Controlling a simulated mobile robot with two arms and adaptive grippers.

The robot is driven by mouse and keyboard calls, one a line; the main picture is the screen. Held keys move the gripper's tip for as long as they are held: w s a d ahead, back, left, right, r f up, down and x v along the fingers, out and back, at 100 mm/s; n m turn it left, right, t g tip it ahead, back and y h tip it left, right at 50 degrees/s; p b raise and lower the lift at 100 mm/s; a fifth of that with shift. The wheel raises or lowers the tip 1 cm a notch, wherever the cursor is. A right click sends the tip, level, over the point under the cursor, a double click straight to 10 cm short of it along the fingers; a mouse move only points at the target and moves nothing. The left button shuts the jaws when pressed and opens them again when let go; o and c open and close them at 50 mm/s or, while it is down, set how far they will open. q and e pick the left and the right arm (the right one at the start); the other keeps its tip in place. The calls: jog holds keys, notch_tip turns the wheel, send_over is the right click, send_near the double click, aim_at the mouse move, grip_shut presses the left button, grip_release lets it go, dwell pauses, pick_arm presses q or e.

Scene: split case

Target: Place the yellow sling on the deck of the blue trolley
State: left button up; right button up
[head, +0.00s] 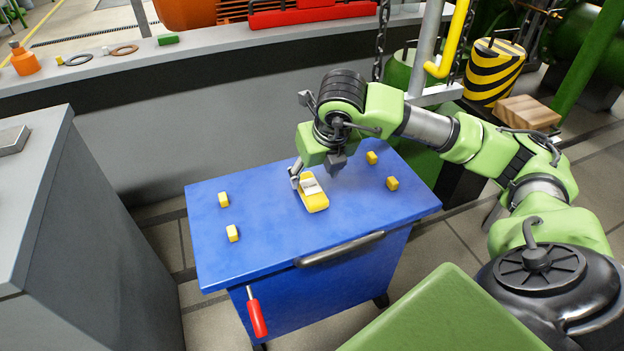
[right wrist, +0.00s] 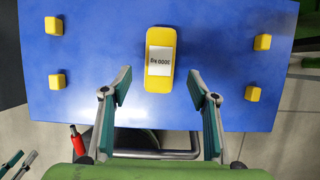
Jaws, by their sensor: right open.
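The yellow sling (head: 316,204), a flat rounded yellow piece with a white printed label, lies on the deck of the blue trolley (head: 262,240). In the right wrist view the sling (right wrist: 159,38) is near the middle of the blue deck (right wrist: 110,40). My right gripper (head: 316,172) is over the deck beside the sling. Its two fingers stand apart in the right wrist view (right wrist: 159,82), with the sling in the gap between and beyond their tips, and nothing is held.
Several small yellow blocks (head: 232,233) stand on the deck around the sling. A red-handled lever (head: 257,316) hangs at the trolley's front. A grey cabinet (head: 70,230) stands at the left, and a grey ledge (head: 220,45) runs behind. The deck is otherwise bare.

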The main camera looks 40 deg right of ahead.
pick_arm(q)
jog(key=x, duration=0.4)
jog(key=shift+s+d+f+p, duration=0.1)
jog(key=shift+s+f+p, duration=0.1)
jog(key=shift+f+p, duration=0.15)
pick_arm(e)
jog(key=v, duration=0.5)
jog(key=shift+r, duration=0.15)
